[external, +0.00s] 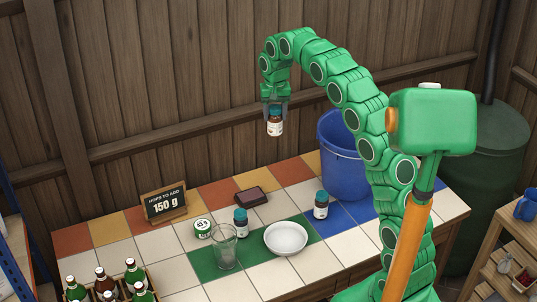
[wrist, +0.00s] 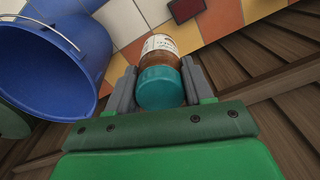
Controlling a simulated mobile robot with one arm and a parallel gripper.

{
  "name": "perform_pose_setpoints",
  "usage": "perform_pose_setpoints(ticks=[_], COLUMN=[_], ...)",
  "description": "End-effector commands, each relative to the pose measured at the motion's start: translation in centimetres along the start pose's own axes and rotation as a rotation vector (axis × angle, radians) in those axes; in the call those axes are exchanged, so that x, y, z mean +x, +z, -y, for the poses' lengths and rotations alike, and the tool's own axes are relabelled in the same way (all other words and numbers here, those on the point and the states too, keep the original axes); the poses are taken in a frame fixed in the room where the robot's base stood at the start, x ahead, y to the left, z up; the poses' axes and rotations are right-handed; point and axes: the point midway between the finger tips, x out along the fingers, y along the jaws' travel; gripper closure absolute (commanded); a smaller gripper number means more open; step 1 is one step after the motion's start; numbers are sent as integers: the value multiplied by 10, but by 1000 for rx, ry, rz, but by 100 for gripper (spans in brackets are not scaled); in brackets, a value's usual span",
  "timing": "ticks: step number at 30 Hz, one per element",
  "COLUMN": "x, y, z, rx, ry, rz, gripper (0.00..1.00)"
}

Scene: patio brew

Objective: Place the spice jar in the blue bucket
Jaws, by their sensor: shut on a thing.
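My gripper (external: 275,108) is shut on a small jar (external: 275,125) with a white label and holds it upright, high above the back of the table. In the wrist view the jar's teal lid (wrist: 160,87) shows between the two grey fingers of my gripper (wrist: 163,88). The blue bucket (external: 343,165) stands at the back right of the table, to the right of the held jar and lower. My arm hides part of its right side. In the wrist view the bucket (wrist: 50,65) is at the left, with its open mouth in view.
Two similar teal-lidded jars (external: 240,222) (external: 321,205), a glass (external: 225,247), a white bowl (external: 286,239), a green tin (external: 203,228) and a dark block (external: 251,196) stand on the tiled table. A sign (external: 165,201) stands at the back left. A bottle crate (external: 153,281) is at the front left. A plank wall (external: 150,80) rises behind.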

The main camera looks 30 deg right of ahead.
Motion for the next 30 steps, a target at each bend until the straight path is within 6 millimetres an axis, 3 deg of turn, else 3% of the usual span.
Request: perform_pose_setpoints(ticks=[1,9,18,30], x=[0,2,2,4], y=[-7,-32,-44,-40], z=[-20,-112,-212,-297], rx=[31,171,322,448], ry=[0,1,0,-1], rz=[1,3,3,6], gripper=[88,88,88,88])
